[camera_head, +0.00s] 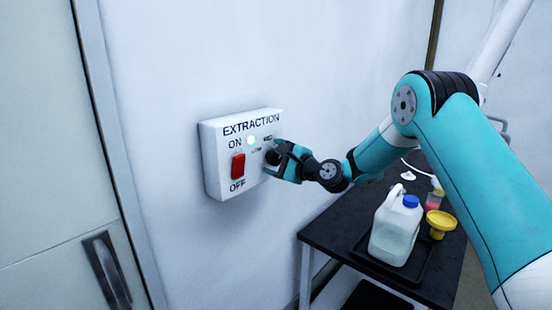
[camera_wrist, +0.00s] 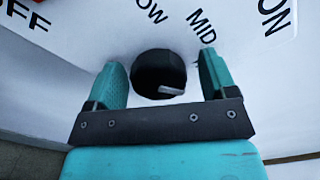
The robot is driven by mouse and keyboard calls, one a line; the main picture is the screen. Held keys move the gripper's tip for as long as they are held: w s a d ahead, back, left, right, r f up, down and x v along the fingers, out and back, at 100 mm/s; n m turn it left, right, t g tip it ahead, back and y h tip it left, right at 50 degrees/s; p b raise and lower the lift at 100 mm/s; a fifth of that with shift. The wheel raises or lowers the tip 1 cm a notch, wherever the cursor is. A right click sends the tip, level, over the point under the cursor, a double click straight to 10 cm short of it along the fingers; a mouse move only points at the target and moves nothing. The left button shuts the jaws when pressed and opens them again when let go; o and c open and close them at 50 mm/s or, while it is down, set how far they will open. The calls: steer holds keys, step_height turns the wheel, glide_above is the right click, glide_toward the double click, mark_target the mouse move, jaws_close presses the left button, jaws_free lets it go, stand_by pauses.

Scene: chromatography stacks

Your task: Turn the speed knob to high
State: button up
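The speed knob (camera_wrist: 158,70) is round and black with a short white pointer mark, on the white EXTRACTION control box (camera_head: 214,150). In the wrist view the pointer mark lies at the knob's lower right. The MID label and a cut-off label ending in OW show above the knob; no HIGH label can be read. My gripper (camera_wrist: 163,78) is open, with one teal finger on each side of the knob and a visible gap on both sides. In the head view my gripper (camera_head: 276,157) is at the box's right side and largely hides the knob.
A red ON/OFF switch (camera_head: 237,167) and a lit round lamp (camera_head: 250,140) are left of the knob. A black table (camera_head: 326,229) at lower right bears a white jug (camera_head: 393,237) with a blue cap and a yellow funnel (camera_head: 440,220). A door handle (camera_head: 107,273) is at lower left.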

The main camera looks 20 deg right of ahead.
steer(key=shift+s, duration=0.1)
steer(key=b+v, duration=0.7)
steer(key=v, duration=1)
steer(key=shift+s, duration=0.15)
steer(key=s+a+n+g+y, duration=0.1)
steer(key=s+a+n+g, duration=0.8)
steer(key=s+a+n, duration=0.4)
steer(key=s+f+n+g+h, duration=0.2)
steer(key=s+n, duration=0.3)
steer(key=s, duration=0.4)
steer(key=s+f+n+g+h, duration=0.2)
steer(key=s+n+g+h, duration=0.2)
steer(key=s, duration=0.6)
steer(key=n, duration=0.2)
steer(key=shift+a+f+n+h, duration=0.25)
steer(key=shift+f+n+h, duration=0.05)
steer(key=shift+h, duration=0.1)
